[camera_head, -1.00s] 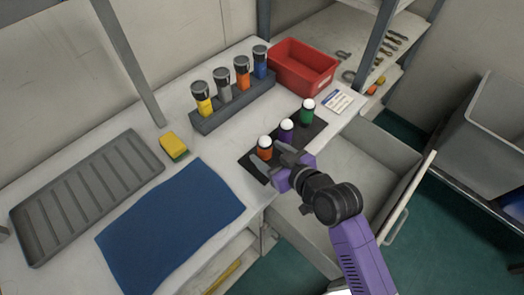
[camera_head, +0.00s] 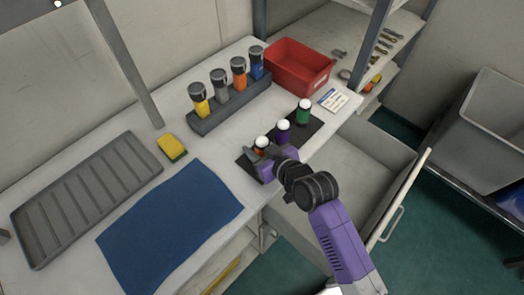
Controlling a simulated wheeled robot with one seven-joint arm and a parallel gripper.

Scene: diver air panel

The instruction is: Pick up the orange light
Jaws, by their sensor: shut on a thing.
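The orange light (camera_head: 262,144), small with a white domed top, stands at the near left end of a black mat (camera_head: 246,164). My gripper (camera_head: 263,155) is around it and shut on it. The fingers hide most of its orange body. I cannot tell whether its base still touches the mat. A purple light (camera_head: 283,132) and a green light (camera_head: 304,112), both white-topped, stand upright farther along the mat.
A grey rack (camera_head: 206,122) holds yellow, grey, orange and blue black-topped cylinders. A red bin (camera_head: 298,68), white card (camera_head: 333,101), sponge (camera_head: 172,147), blue cloth (camera_head: 170,220) and grey ribbed tray (camera_head: 85,195) lie around. An open drawer (camera_head: 405,190) is below.

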